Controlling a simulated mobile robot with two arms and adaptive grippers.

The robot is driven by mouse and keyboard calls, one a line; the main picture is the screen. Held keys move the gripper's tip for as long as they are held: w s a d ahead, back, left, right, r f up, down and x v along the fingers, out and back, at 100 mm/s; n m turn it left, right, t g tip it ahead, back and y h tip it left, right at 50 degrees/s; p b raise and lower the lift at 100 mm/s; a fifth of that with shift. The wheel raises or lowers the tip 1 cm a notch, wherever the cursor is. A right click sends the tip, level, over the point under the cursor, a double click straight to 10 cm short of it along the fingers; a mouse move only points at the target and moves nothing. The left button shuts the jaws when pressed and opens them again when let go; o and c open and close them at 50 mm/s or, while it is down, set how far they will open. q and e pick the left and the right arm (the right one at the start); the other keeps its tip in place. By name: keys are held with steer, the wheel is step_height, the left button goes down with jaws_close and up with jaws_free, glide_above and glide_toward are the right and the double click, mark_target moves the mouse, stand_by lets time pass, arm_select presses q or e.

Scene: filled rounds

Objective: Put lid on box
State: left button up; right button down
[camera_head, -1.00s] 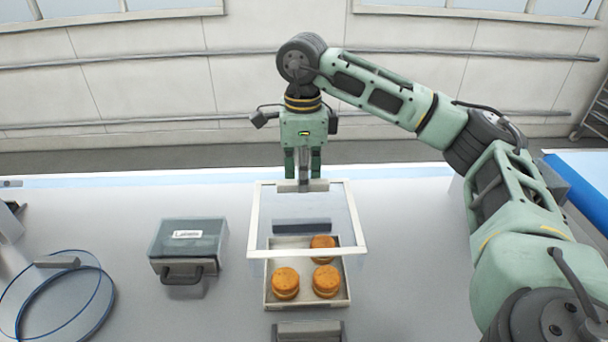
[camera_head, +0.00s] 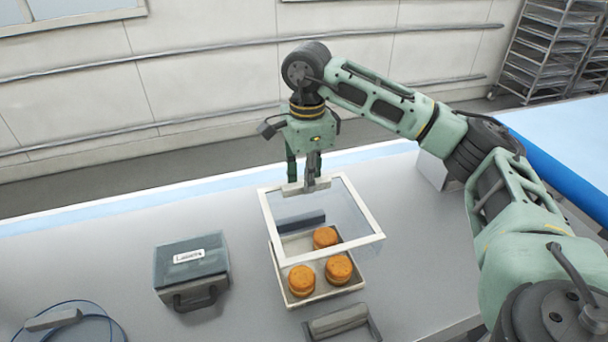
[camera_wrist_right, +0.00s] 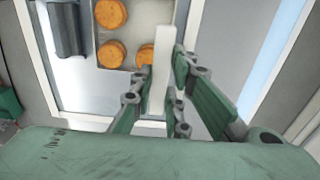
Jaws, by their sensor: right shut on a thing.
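The lid (camera_head: 363,208) is a clear panel in a pale frame. My right gripper (camera_head: 304,181) is shut on the middle of its far edge and holds it roughly flat. In the head view the lid overlaps the back part of the box (camera_head: 336,293), a shallow pale tray; the lid appears raised above it. Orange rounds (camera_head: 301,280) sit in the box, one seen through or beside the lid's front edge. The right wrist view shows the pale lid edge (camera_wrist_right: 165,50) between the fingers and rounds (camera_wrist_right: 110,13) beyond. My left gripper is not in view.
A dark grey case (camera_head: 190,268) with a label stands left of the box. A grey holder (camera_head: 341,322) sits close in front of the box. A blue-rimmed round item (camera_head: 70,325) lies at lower left. A dark bar (camera_head: 300,222) shows through the lid.

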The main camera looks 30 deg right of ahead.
mark_target(306, 196)
steer(key=shift+s+d+f+b, duration=0.15)
steer(key=shift+f+b, duration=0.2)
steer(key=shift+f, duration=0.75)
steer(key=f, duration=0.1)
steer(key=f+b, duration=0.2)
steer(key=shift+w+a, duration=0.2)
steer(key=shift+a, duration=0.05)
steer(key=shift+f+b, duration=0.35)
steer(key=shift+f, duration=0.4)
arm_select(q)
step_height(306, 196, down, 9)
steer(key=b, duration=0.5)
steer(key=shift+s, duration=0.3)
arm_select(e)
step_height(306, 196, down, 6)
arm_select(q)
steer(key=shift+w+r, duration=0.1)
